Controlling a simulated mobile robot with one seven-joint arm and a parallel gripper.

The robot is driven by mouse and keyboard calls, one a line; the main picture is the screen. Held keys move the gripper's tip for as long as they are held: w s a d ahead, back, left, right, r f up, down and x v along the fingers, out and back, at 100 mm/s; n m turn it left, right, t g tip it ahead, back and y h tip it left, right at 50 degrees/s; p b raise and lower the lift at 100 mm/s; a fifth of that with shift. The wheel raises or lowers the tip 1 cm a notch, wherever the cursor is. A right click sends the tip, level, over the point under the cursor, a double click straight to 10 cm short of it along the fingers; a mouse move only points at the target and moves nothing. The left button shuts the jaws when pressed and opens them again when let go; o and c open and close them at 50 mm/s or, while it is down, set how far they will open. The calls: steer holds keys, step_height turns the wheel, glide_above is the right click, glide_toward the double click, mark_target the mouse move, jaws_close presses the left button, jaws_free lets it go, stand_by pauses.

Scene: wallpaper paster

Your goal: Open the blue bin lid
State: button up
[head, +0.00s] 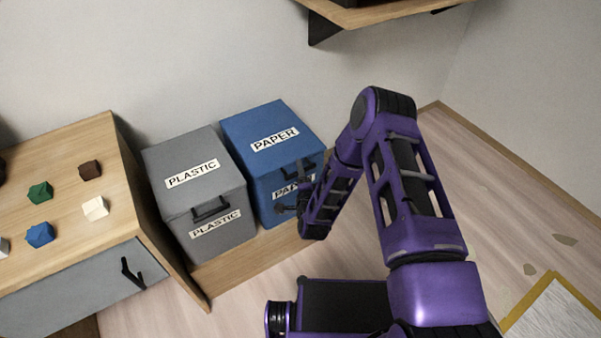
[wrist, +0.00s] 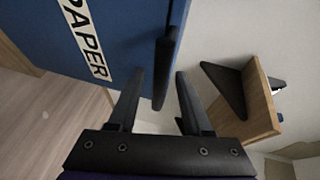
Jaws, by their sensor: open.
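The blue bin (head: 273,190) stands upright, and its lid (head: 255,118), labelled PAPER, lies flat and closed on top. A dark handle (head: 297,171) sits at the lid's front edge, partly hidden by my arm. My gripper (head: 290,208) is at the bin's front, below the handle, partly hidden by my forearm. In the wrist view, the blue bin (wrist: 125,25) fills the upper left, and the dark handle (wrist: 167,60) reaches down between the two spread fingers of my gripper (wrist: 158,80). The gripper is open and holds nothing. Contact with the handle cannot be told.
A grey PLASTIC bin (head: 205,240) stands just left of the blue bin, on the same wooden base (head: 240,262). A wooden cabinet (head: 75,165) with several small coloured lumps is further left. A wall shelf (head: 375,12) hangs above. Floor at right is mostly clear.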

steer(key=shift+c, duration=0.2)
jaws_close()
stand_by(1.3)
